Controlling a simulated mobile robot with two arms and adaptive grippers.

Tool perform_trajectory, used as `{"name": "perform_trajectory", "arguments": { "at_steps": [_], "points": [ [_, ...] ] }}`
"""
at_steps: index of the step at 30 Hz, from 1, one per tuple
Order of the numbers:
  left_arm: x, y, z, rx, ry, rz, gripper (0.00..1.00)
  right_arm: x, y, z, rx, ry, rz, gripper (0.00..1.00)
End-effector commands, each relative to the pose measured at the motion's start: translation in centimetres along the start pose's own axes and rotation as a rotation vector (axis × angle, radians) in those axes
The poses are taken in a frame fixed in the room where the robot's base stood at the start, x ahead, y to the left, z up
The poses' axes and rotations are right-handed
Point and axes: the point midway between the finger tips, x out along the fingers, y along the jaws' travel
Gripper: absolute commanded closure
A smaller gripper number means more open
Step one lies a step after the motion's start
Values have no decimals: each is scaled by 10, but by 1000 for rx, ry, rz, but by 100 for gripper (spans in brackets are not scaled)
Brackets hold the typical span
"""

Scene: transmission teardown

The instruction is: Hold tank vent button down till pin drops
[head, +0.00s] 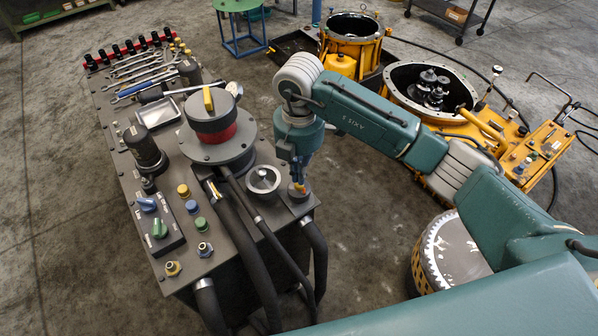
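My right gripper (298,181) points down over the front right corner of the dark grey power unit (225,262). Its tips are at a small round orange-topped fitting (299,190), seemingly touching it; the fingers are too small and hidden to tell open from shut. No label shows there, so I cannot tell whether this is the tank vent button. A pin cannot be made out. A round gauge-like cap (263,180) lies just left of the gripper. My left gripper is not in view.
A black cylinder with a red band (211,125) stands mid-unit. Yellow (183,190) and green (201,224) buttons and a switch box (158,229) sit left. Thick hoses (242,252) hang in front. Wrenches (140,68) lie at the back. Yellow housings (352,38) stand behind.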

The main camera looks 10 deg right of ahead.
Motion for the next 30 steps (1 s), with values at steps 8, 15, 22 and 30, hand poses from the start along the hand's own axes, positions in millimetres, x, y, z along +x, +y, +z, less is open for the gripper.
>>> {"name": "perform_trajectory", "arguments": {
  "at_steps": [8,15,22,30],
  "points": [
    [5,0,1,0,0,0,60,7,0,0,0,0,-1,100],
    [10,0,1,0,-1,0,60,13,0,0,0,0,-1,100],
    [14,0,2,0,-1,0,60,19,0,0,0,0,-1,100],
    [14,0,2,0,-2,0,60,21,0,0,0,-1,-2,100]
  ]
}}
